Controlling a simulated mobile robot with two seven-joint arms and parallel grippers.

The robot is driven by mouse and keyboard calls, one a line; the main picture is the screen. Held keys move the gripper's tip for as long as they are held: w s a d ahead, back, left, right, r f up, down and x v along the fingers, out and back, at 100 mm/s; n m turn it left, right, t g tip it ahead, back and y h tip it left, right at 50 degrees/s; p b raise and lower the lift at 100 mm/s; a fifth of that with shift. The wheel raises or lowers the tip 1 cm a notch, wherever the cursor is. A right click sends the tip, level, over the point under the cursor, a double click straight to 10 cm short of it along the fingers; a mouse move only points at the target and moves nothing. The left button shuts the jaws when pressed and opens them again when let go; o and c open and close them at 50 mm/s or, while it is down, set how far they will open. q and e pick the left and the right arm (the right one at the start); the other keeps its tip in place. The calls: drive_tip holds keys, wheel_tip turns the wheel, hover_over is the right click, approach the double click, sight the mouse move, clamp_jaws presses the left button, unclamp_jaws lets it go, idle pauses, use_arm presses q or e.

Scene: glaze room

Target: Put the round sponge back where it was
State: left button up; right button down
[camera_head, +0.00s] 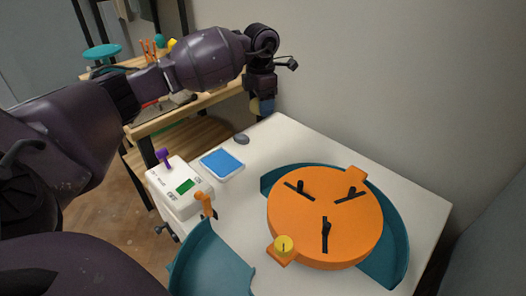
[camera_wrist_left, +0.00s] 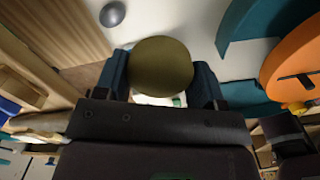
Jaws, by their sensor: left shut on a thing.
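The round sponge (camera_wrist_left: 162,66), a dull olive-yellow disc in the left wrist view, sits between the two fingers of my left gripper (camera_wrist_left: 162,84). In the head view my left gripper (camera_head: 261,103) hangs fingers down beyond the far left corner of the white table (camera_head: 283,135). It is shut on the sponge, and only a small yellowish edge of the sponge (camera_head: 267,106) shows there. The sponge appears held above the table level, clear of other things. My right gripper is not in view.
On the table are a small grey dome (camera_head: 241,138), a blue pad in a white tray (camera_head: 222,163), a white scale-like box (camera_head: 178,188), and a large orange disc device (camera_head: 300,225) with teal curved trays (camera_head: 210,262). A wooden bench (camera_head: 195,107) stands behind left.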

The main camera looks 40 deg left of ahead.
use_arm(q)
drive_tip(key=b, duration=0.2)
hover_over(262, 155)
wheel_tip(262, 155, down, 11)
drive_tip(key=shift+s+f, duration=0.1)
wheel_tip(262, 155, down, 6)
drive_tip(key=shift+r+b, duration=0.25)
drive_tip(key=shift+b, duration=0.4)
drive_tip(key=shift+r, duration=0.1)
drive_tip(key=o, duration=0.9)
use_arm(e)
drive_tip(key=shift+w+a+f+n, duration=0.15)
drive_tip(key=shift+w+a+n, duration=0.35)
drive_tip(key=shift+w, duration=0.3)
